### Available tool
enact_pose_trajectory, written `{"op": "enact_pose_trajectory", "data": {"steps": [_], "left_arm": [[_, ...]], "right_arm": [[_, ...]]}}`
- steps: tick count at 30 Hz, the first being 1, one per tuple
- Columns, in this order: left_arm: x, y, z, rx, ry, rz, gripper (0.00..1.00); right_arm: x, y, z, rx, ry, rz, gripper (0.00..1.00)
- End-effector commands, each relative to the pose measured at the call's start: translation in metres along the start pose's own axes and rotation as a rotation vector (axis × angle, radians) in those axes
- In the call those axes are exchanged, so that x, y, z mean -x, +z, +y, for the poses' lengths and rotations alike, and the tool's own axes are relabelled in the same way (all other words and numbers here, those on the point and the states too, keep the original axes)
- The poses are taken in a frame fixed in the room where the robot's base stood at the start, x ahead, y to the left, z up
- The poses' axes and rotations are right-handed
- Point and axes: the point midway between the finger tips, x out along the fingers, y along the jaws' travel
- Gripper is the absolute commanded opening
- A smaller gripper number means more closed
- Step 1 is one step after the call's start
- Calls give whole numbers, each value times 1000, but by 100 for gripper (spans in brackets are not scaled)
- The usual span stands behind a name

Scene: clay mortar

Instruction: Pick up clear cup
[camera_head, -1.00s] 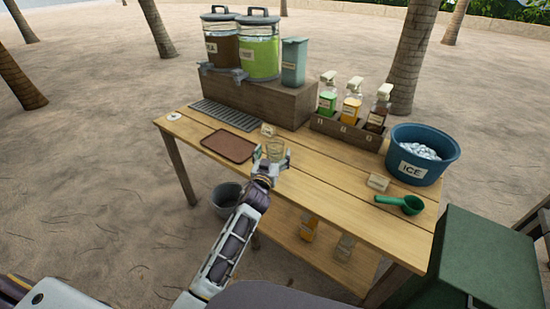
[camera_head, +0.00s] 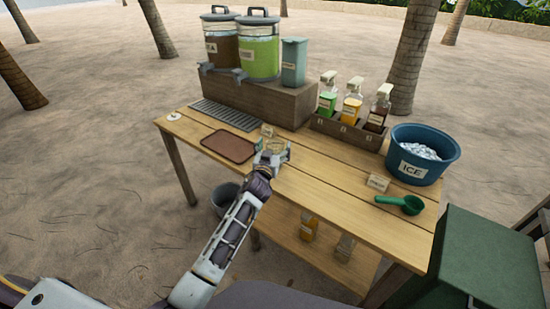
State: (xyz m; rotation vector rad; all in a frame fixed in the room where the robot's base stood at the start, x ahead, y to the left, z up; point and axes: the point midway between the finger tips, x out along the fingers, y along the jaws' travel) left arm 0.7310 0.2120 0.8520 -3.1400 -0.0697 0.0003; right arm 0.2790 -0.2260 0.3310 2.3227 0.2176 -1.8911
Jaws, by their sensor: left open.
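The clear cup (camera_head: 277,144) stands on the wooden table, right of the brown tray (camera_head: 229,146). Only its upper part shows; the lower part is hidden by my gripper. My left gripper (camera_head: 273,155) is open, with its fingers spread in front of the cup and to its sides. I cannot tell whether a finger touches the cup. My right gripper is not in view.
Behind stand two drink dispensers (camera_head: 258,58) on a wooden box. A bottle rack (camera_head: 346,132), blue ice bucket (camera_head: 423,153) and green scoop (camera_head: 402,203) stand to the right. A small sign (camera_head: 268,130) stands close behind the cup.

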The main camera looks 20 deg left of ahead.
Motion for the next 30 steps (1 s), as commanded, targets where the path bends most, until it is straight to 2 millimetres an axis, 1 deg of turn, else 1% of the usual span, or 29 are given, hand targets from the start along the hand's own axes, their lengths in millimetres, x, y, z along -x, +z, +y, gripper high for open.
{"op": "enact_pose_trajectory", "data": {"steps": [3, 7, 11, 23, 30], "left_arm": [[-9, 0, 0, 0, 0, 1, 86], [-14, 0, 0, 1, 0, 0, 86], [-15, 0, 0, 1, 0, 0, 86], [-15, 0, 0, 1, 0, 0, 86], [-15, 0, 0, 1, 0, 0, 55]], "right_arm": [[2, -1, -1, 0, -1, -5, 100], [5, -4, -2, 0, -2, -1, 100], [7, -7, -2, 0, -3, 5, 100], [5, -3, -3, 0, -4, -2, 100], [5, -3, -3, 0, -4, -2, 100]]}}
